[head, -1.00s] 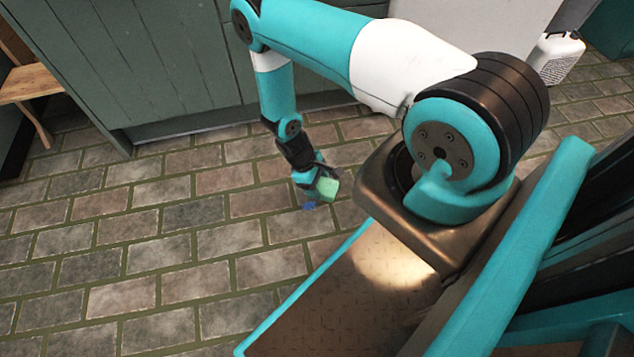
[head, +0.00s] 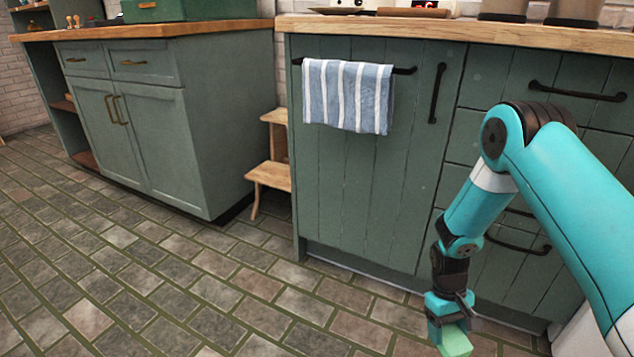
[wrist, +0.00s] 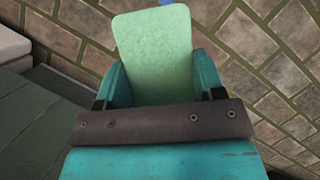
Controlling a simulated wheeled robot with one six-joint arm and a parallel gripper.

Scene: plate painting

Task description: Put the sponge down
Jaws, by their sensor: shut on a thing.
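A light green sponge (head: 454,341) is held in my gripper (head: 449,318) at the lower right of the head view, in front of the green cabinets. In the wrist view the sponge (wrist: 155,55) sits between the two teal fingers of my gripper (wrist: 158,80), which are shut on it. It sticks out past the fingertips. The gripper points down over the tiled floor. A small bit of blue shows beyond the sponge's far edge in the wrist view; I cannot tell what it is.
A wooden counter (head: 450,29) tops the cabinets on the right, with a striped towel (head: 347,95) on its rail. An island (head: 150,110) stands at the left, with a green box on top. A wooden step stool (head: 270,175) stands between them. The tiled floor (head: 150,260) at the left is clear.

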